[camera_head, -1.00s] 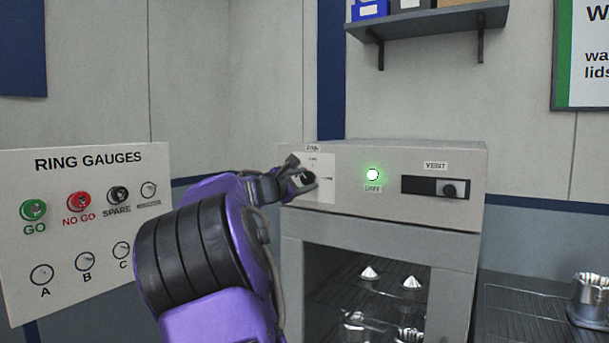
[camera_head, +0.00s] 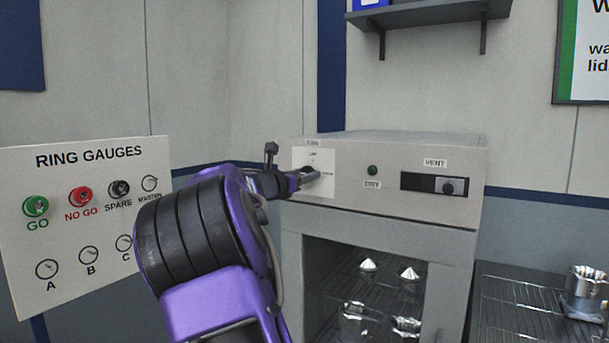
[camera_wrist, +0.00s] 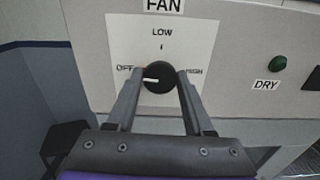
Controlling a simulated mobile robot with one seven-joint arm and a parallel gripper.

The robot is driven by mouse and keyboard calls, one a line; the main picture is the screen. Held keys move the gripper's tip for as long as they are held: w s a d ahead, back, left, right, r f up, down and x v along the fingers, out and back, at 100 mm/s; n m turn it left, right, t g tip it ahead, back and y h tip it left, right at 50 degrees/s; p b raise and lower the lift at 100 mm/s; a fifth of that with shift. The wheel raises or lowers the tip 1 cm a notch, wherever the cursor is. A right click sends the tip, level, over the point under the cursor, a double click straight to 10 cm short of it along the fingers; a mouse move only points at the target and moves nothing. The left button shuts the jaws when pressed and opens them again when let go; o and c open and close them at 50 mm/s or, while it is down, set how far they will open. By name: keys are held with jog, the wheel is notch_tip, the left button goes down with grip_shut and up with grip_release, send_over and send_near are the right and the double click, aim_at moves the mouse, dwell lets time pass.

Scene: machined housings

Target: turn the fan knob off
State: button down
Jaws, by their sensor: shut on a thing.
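The fan knob (camera_wrist: 159,82) is black and round with a white pointer mark. In the wrist view the mark points left, toward the OFF label (camera_wrist: 124,68) on the white dial plate (camera_wrist: 185,42). LOW is at the top and HIGH at the right. My gripper (camera_wrist: 160,76) has one finger on each side of the knob and is shut on it. In the head view my gripper (camera_head: 304,177) reaches the dial plate (camera_head: 328,159) on the oven's left front, and hides most of the knob. The DRY lamp (camera_head: 373,170) is dark green and unlit.
The vent slider (camera_head: 448,186) is on the oven's right front. The oven chamber below holds shiny metal parts (camera_head: 408,274). A ring gauge board (camera_head: 100,205) stands left of my arm. A wire rack (camera_head: 520,310) with a metal housing (camera_head: 585,290) is at the right.

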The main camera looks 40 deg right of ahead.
jog(key=shift+n, duration=0.3)
jog(key=shift+c, duration=1.4)
grip_release()
jog(key=b+v, duration=0.1)
jog(key=v, duration=1.6)
jog(key=shift+a+b, duration=0.2)
jog(key=shift+b, duration=0.15)
jog(key=shift+s, duration=0.1)
